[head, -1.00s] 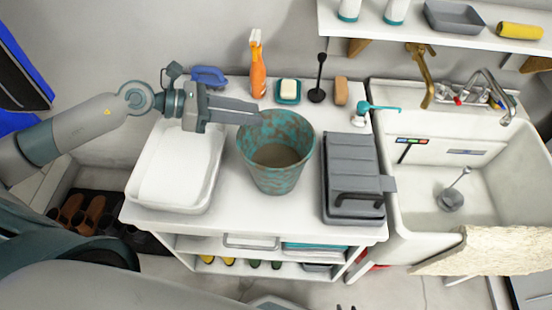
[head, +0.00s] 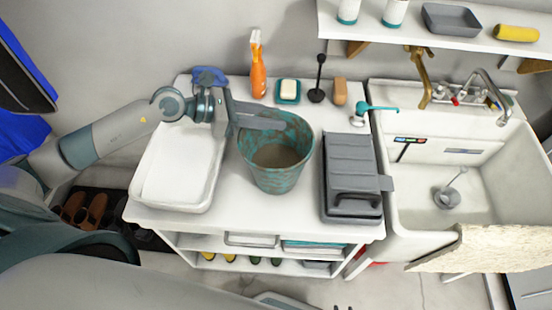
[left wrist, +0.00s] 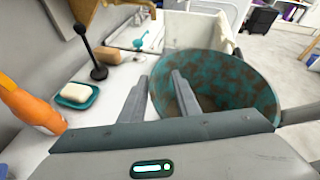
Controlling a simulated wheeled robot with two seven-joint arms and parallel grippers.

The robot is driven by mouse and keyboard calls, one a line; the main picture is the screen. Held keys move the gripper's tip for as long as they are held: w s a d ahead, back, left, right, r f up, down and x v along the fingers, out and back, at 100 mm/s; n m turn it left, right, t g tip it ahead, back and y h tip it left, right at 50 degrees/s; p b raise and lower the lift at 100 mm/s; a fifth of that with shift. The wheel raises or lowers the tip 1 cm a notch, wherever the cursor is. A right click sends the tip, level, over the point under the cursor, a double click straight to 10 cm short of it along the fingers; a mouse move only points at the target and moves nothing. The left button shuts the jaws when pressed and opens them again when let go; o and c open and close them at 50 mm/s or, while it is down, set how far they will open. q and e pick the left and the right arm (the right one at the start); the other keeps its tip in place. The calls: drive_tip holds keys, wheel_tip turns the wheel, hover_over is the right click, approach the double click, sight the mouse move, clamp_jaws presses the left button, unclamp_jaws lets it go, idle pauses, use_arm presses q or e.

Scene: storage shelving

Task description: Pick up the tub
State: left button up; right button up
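The tub that I take the task to mean is a teal, rust-mottled round bucket (head: 275,175), standing upright on the white table. My left gripper (head: 272,122) is open at its back-left rim. In the left wrist view the two fingers (left wrist: 160,78) are apart at the near wall of the bucket (left wrist: 235,85). One finger lies over the inside and the other outside, with the rim between them. I cannot tell whether they touch it. Two small dark tips at the bottom edge look like my right gripper (head: 345,307), apart and empty.
A white basin (head: 180,175) stands left of the bucket and a grey toolbox (head: 352,175) right of it. An orange spray bottle (head: 257,65), soap on a teal dish (head: 288,92) and a black plunger-like tool (head: 318,85) stand behind. A sink (head: 440,170) is at the right.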

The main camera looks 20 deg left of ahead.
use_arm(q)
clamp_jaws()
idle(0.3)
